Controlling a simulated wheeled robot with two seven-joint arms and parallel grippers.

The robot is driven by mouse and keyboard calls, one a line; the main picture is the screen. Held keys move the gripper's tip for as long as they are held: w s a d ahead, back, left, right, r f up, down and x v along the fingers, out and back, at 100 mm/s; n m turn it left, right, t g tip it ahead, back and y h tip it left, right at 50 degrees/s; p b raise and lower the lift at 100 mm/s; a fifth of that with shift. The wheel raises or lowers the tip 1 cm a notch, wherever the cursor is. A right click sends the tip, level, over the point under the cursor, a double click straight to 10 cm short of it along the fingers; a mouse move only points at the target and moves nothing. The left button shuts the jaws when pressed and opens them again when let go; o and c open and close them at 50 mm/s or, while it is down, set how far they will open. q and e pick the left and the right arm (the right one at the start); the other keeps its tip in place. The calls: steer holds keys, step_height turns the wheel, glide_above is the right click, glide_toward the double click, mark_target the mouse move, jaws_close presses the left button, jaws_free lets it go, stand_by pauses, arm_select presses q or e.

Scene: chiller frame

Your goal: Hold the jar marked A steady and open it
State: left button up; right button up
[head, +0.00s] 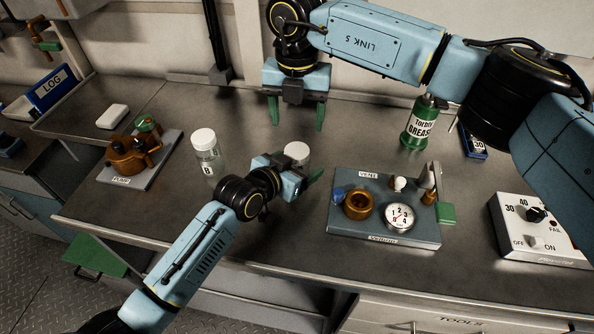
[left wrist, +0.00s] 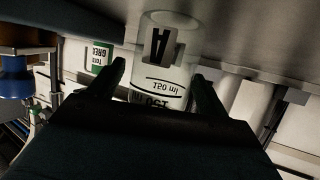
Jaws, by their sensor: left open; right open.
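The jar marked A is clear glass with a white lid (head: 297,152); in the head view my left gripper hides most of its body. In the left wrist view jar A (left wrist: 163,52) appears inverted, with its letter and volume marks between the finger tips. My left gripper (head: 300,172) is open, with a finger on either side of the jar in the left wrist view (left wrist: 158,72); contact cannot be told. My right gripper (head: 297,113) is open and empty, its fingers pointing down, seen beyond the lid.
A similar jar marked B (head: 207,155) stands left of jar A. A pump (head: 130,152) sits further left. A valve board with gauge (head: 384,227) lies to the right, a grease can (head: 419,123) behind it. A switch box (head: 540,228) stands far right.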

mark_target(297, 150)
arm_select(q)
steer(key=shift+w+d+f, duration=0.1)
steer(key=shift+w, duration=0.05)
jaws_close()
arm_select(e)
steer(key=m, duration=0.4)
steer(key=shift+a+m, duration=0.1)
steer(key=shift+m, duration=0.3)
steer(key=m, duration=0.4)
steer(key=shift+f, duration=4)
steer(key=shift+c, duration=0.4)
